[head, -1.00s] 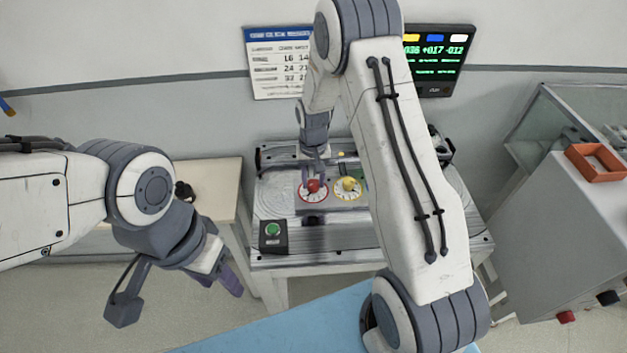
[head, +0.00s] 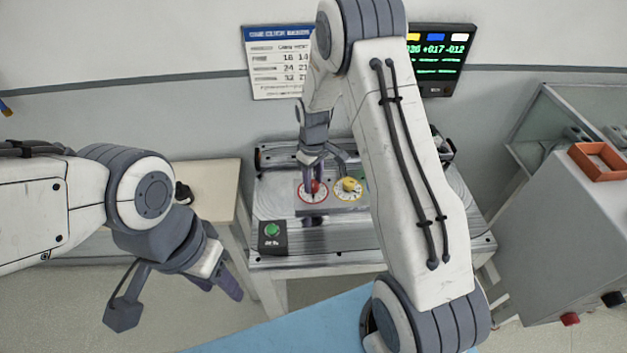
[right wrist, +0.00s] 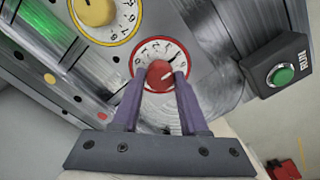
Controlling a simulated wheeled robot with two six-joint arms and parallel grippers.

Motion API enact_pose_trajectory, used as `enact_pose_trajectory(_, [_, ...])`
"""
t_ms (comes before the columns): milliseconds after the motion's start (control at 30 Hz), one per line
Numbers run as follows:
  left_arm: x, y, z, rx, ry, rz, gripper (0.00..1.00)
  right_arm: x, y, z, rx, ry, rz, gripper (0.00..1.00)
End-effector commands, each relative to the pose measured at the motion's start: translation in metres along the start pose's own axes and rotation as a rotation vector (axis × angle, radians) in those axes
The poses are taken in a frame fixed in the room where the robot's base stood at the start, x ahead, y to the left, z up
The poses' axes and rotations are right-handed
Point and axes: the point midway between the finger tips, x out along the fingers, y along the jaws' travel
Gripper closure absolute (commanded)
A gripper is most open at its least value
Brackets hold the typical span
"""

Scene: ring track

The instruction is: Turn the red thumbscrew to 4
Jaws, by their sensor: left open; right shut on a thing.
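The red thumbscrew (head: 315,187) stands at the centre of a white numbered dial (head: 306,197) with a red rim, on the machine on the far table. In the right wrist view the red thumbscrew (right wrist: 160,75) sits between the purple fingertips of my right gripper (right wrist: 160,82), which is shut on it. The dial's numbers are partly hidden by the fingers, and I cannot tell the exact setting. In the head view my right gripper (head: 313,180) reaches down onto the screw from above. My left gripper (head: 232,286) is open and empty, low at the left, away from the machine.
A yellow knob (head: 348,184) on its own dial is right beside the red one. A green button box (head: 272,236) stands at the machine's front left. A wall chart (head: 283,70) and a lit display (head: 445,60) hang behind. An orange tray (head: 597,162) is at right.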

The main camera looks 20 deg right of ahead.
Motion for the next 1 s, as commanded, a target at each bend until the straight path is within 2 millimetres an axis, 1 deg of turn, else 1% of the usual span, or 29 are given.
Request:
enact_pose_trajectory(200, [0.0005, 0.0000, 0.0000, 0.000, 0.000, 0.000, 0.50, -0.0012, 0.0006, -0.0009, -0.043, 0.003, 0.002, 1.00])
enact_pose_trajectory(633, [0.0004, 0.0000, 0.0000, 0.000, 0.000, 0.000, 0.50, -0.0014, 0.0007, -0.0010, -0.049, 0.004, 0.002, 1.00])
enact_pose_trajectory(667, [0.0004, 0.0000, 0.0000, 0.000, 0.000, 0.000, 0.50, -0.0014, 0.0007, -0.0010, -0.049, 0.004, 0.002, 0.49])
enact_pose_trajectory(700, [0.0004, 0.0000, 0.0000, 0.000, 0.000, 0.000, 0.50, -0.0014, 0.0007, -0.0011, -0.049, 0.004, 0.002, 0.34])
enact_pose_trajectory(733, [0.0004, 0.0000, 0.0000, 0.000, 0.000, 0.000, 0.50, -0.0013, 0.0007, -0.0010, -0.049, 0.003, 0.002, 0.27])
enact_pose_trajectory(1000, [0.0006, 0.0000, 0.0000, 0.000, 0.000, 0.000, 0.50, -0.0006, 0.0003, -0.0004, -0.049, 0.002, 0.001, 0.27])
